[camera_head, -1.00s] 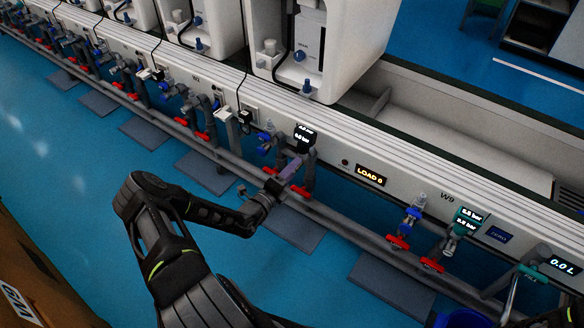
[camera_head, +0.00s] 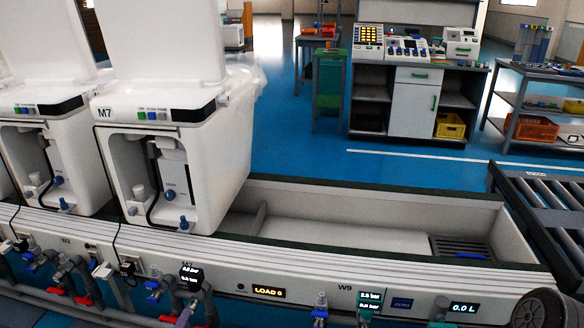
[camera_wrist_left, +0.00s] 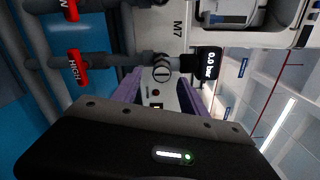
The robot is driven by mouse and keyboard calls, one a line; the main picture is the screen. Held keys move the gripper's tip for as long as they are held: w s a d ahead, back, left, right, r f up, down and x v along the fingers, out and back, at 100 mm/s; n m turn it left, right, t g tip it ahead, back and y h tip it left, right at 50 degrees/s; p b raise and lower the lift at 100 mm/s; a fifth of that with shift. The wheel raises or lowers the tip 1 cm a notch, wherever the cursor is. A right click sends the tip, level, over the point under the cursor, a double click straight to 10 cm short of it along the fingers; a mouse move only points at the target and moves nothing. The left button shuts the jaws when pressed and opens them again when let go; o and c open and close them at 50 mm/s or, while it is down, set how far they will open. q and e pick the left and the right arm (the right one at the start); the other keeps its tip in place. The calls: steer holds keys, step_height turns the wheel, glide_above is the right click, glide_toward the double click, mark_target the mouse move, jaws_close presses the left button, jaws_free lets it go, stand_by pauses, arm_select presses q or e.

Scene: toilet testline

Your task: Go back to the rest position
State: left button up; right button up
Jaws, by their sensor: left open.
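My left gripper (camera_wrist_left: 160,80) is open, with its two purple fingers spread on either side of a grey pipe fitting (camera_wrist_left: 161,60) at station M7 in the left wrist view. Whether a finger touches the fitting cannot be told. My right gripper is not in view.
Near the left gripper are a gauge reading 0.0 bar (camera_wrist_left: 208,64) and a red HIGH valve handle (camera_wrist_left: 77,66). White toilet unit M7 (camera_head: 180,130) stands on the line (camera_head: 330,285). An empty bay (camera_head: 350,235) lies to its right. Workbenches stand behind, across open blue floor.

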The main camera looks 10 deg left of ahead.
arm_select(q)
steer(key=s+d+f+m+g+h, duration=0.5)
steer(key=d+m, duration=0.3)
steer(key=d, duration=0.3)
steer(key=s+d+f+m+g+h, duration=0.45)
steer(key=s+d+m, duration=0.25)
steer(key=d+m, duration=0.25)
steer(key=s+d+f+m+g+y, duration=0.1)
steer(key=s+d+f+m+g, duration=0.1)
steer(key=s+d+m+g, duration=0.4)
steer(key=s+d+f+m+g+y, duration=0.2)
steer(key=s+d+m, duration=0.1)
steer(key=s+m, duration=0.65)
steer(key=d+r+m+y+p, duration=0.1)
steer(key=d+r+m+p, duration=0.1)
steer(key=r+m+p, duration=0.6)
steer(key=d+r+m+y+p, duration=0.1)
steer(key=r+m+p, duration=0.7)
steer(key=r, duration=0.8)
steer(key=shift+s+d+r+y+p, duration=0.15)
steer(key=shift+s+d+y+p, duration=0.35)
steer(key=shift+d, duration=0.35)
steer(key=shift+w, duration=0.1)
